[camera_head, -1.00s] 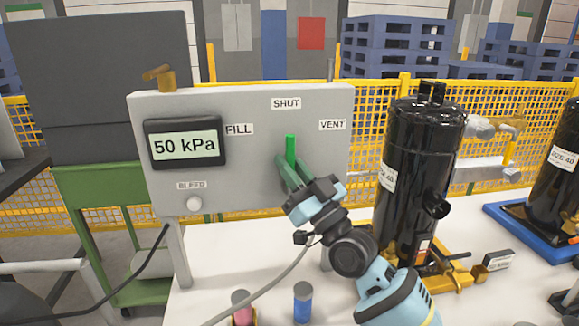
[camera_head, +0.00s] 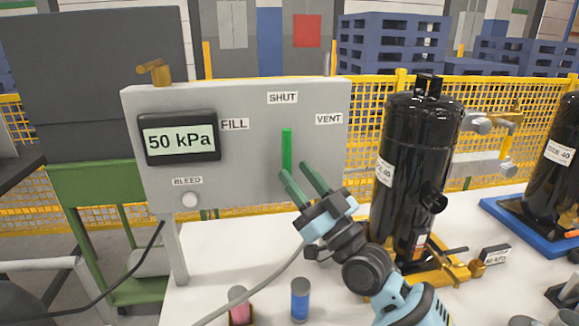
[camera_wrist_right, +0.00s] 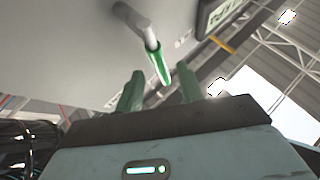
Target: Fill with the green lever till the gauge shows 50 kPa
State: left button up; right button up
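The green lever (camera_head: 287,150) stands upright on the grey panel (camera_head: 245,178), pointing at the SHUT label (camera_head: 282,98). The gauge (camera_head: 180,139) on the panel reads 50 kPa. FILL (camera_head: 235,124) is left of the lever and VENT (camera_head: 329,119) right of it. My right gripper (camera_head: 302,180) is open, its green fingers just below and right of the lever, apart from it. In the right wrist view the lever (camera_wrist_right: 158,64) shows beyond the two parted fingers (camera_wrist_right: 160,88), with nothing between them. My left gripper is not in view.
A black compressor (camera_head: 415,165) stands right of my right gripper on a yellow base. A BLEED button (camera_head: 190,200) is low on the panel. Pink (camera_head: 239,305) and blue (camera_head: 300,300) cylinders stand on the white table in front, near a grey hose.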

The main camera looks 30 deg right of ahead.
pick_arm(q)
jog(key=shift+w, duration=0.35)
pick_arm(e)
jog(key=v, duration=0.3)
jog(key=shift+s+f, duration=0.1)
jog(key=shift+s, duration=0.1)
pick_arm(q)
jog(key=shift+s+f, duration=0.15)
